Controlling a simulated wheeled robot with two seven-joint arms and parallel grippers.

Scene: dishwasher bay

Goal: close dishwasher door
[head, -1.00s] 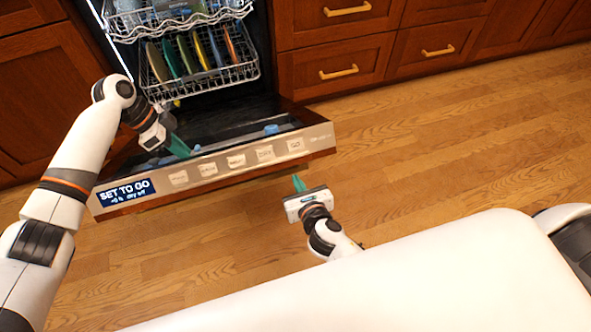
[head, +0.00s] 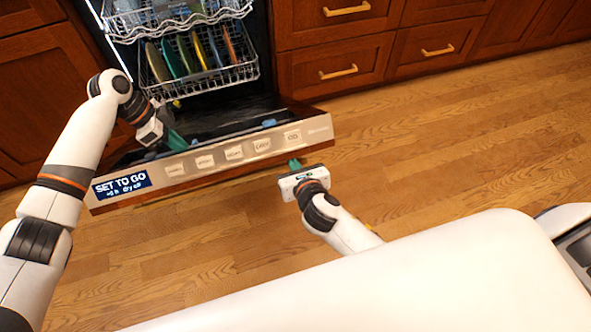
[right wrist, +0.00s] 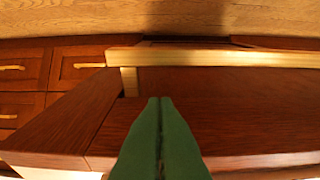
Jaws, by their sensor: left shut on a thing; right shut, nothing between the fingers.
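The dishwasher door (head: 210,170) hangs partly open, tilted, with its silver control panel edge and blue "SET TO GO" label facing up toward me. My left gripper (head: 174,138) is at the door's upper edge, left of the middle, with teal fingers shut on the door; the exact contact is hard to see. My right gripper (head: 295,165) is shut and empty, just below the right part of the panel, on the door's outer side. In the right wrist view its green fingers (right wrist: 160,105) are together, pointing at the door's wooden outer face (right wrist: 230,115).
Inside the dishwasher, the lower rack (head: 205,80) holds several coloured plates, and the upper rack (head: 180,20) is partly pulled into view. Wooden drawers (head: 345,75) with brass handles stand to the right. The wood floor (head: 450,140) on the right is clear.

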